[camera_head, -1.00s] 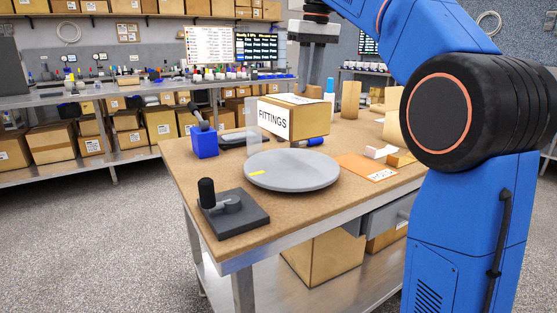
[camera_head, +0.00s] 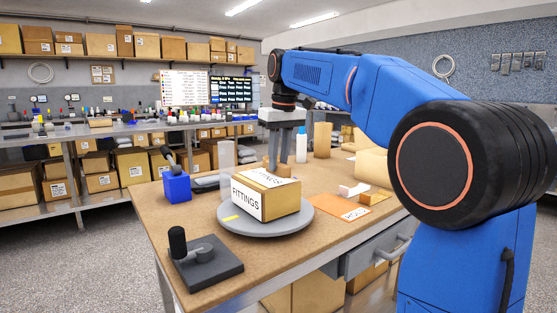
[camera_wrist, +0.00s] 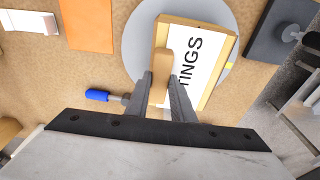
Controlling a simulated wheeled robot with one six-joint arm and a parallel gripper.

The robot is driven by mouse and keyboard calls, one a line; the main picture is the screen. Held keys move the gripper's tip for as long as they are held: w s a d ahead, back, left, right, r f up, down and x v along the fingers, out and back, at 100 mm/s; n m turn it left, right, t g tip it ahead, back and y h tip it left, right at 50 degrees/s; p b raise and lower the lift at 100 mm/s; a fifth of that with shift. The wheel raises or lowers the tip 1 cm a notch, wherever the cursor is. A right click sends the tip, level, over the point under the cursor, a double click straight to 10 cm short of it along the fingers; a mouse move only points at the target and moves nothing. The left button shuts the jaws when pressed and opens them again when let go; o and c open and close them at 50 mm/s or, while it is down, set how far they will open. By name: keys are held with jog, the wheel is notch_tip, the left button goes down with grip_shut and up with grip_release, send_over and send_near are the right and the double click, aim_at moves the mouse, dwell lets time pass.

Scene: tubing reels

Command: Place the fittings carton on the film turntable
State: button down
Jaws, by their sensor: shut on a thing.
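The fittings carton (camera_head: 268,195) is a tan box with white FITTINGS labels. In the head view it appears over the round grey film turntable (camera_head: 270,231), upright; whether it touches the disc I cannot tell. My gripper (camera_head: 280,158) reaches down at the carton's far side. In the wrist view my gripper (camera_wrist: 160,95) is shut on a tan upright part of the carton, whose labelled top (camera_wrist: 195,62) lies beyond the fingers. The turntable shows under it in the wrist view (camera_wrist: 138,42), and a yellow mark shows near its rim.
A black crank-handled block (camera_head: 205,262) stands at the table's front left corner, and a blue holder (camera_head: 176,186) behind it. An orange sheet (camera_head: 338,207) lies right of the turntable.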

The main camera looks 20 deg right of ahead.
jog(key=c, duration=1.5)
grip_release()
jog(key=shift+c, duration=0.2)
jog(key=shift+r, duration=0.1)
notch_tip(320, 180, up, 12)
jog(key=s, duration=0.1)
jog(key=shift+s+d, duration=0.3)
jog(key=shift+s, duration=0.05)
jog(key=s+f+m+t, duration=0.1)
jog(key=s+f, duration=1)
jog(key=f, duration=0.2)
jog(key=s+d+f+m+t, duration=0.1)
jog(key=s+f, duration=1)
jog(key=f, duration=0.3)
jog(key=s+d+f+m+t, duration=0.1)
jog(key=s+f, duration=1)
jog(key=f, duration=0.3)
jog(key=shift+f+m+h, duration=0.25)
jog(key=shift+m+h, duration=0.05)
